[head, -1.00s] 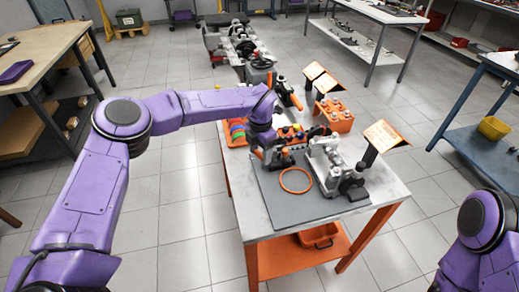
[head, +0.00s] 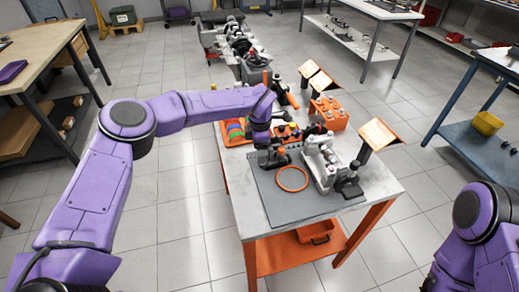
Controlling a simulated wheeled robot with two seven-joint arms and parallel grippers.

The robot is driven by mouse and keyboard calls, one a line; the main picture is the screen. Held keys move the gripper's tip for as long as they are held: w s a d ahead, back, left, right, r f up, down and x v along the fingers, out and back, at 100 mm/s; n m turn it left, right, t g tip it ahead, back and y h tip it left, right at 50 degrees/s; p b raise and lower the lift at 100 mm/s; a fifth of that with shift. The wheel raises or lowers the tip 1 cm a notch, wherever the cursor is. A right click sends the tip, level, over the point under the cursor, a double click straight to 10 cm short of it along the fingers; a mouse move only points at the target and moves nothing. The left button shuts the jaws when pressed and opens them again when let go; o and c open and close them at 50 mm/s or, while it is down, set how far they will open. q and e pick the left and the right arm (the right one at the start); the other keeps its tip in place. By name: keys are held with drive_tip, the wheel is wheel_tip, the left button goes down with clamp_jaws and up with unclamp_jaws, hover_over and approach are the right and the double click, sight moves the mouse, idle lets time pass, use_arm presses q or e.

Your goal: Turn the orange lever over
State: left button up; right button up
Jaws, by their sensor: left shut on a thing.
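My left gripper (head: 272,160) points down at the back left edge of the grey mat (head: 275,203), left of the grey engine block (head: 323,165). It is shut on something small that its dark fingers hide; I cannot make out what. An orange ring (head: 293,179) lies flat on the mat just in front of the gripper. An orange handle (head: 292,100) shows on a dark device behind my left wrist; I cannot tell whether it is the lever. My right arm shows at the lower right, its gripper outside the view.
An orange block with holes (head: 328,113) and tilted sign boards (head: 378,134) stand at the table's back and right. Colourful rings (head: 234,132) sit in a tray at the back left. The mat's front is clear. An orange bin (head: 318,232) sits on the lower shelf.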

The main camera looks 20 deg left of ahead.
use_arm(q)
drive_tip(key=shift+w+r, duration=0.1)
drive_tip(key=shift+r, duration=0.1)
drive_tip(key=o, duration=1.1)
drive_tip(key=shift+f, duration=0.1)
drive_tip(key=shift+c, duration=0.2)
wheel_tip(320, 180, up, 11)
drive_tip(key=b, duration=0.2)
drive_tip(key=shift+f, duration=0.2)
